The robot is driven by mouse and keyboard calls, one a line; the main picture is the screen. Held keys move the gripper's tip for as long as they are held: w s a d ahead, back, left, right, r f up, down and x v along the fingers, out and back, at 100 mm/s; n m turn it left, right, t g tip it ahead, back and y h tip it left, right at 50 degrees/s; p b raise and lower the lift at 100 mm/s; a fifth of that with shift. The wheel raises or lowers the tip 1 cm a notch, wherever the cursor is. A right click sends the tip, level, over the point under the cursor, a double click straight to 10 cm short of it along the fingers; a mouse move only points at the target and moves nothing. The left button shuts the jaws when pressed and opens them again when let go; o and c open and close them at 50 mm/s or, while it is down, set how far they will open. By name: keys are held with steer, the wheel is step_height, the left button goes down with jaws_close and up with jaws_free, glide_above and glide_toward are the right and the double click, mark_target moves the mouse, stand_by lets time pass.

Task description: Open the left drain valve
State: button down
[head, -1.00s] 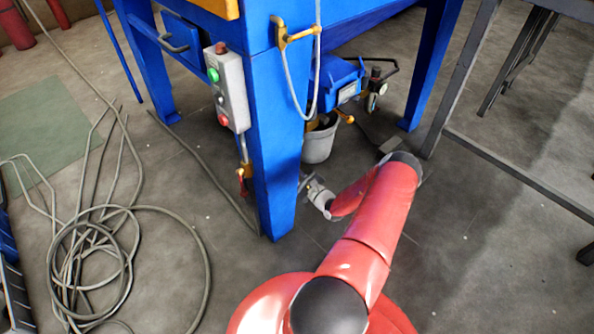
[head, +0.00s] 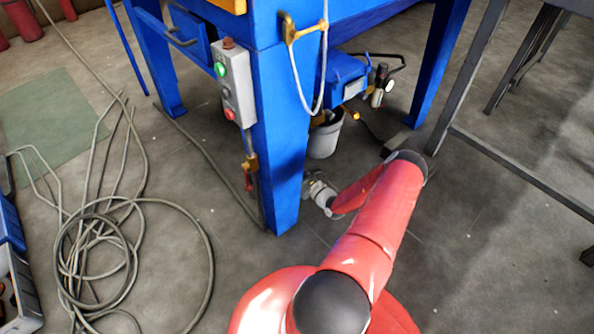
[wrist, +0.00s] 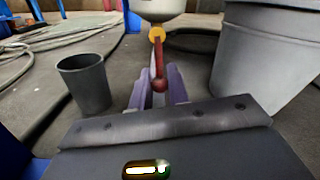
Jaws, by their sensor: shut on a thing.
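In the wrist view, the drain valve has a yellow body (wrist: 157,33) under a pale, rounded vessel bottom (wrist: 160,8). Its red handle (wrist: 158,72) hangs down from the body. My gripper (wrist: 158,84) has its two purple fingers on either side of the handle's lower end and is shut on it. In the head view, my wrist (head: 322,192) is low beside the front blue leg (head: 280,150); the fingers and this valve cannot be made out there.
In the wrist view, a small dark bucket (wrist: 84,82) stands left and a large grey container (wrist: 268,55) close on the right. In the head view, a grey bucket (head: 324,142) stands under the blue machine. A coiled hose (head: 95,255) lies left; grey frame legs (head: 500,165) stand right.

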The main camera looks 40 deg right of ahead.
steer(key=c, duration=1.4)
jaws_free()
steer(key=s+p, duration=0.1)
steer(key=s, duration=0.7)
steer(key=shift+d, duration=0.1)
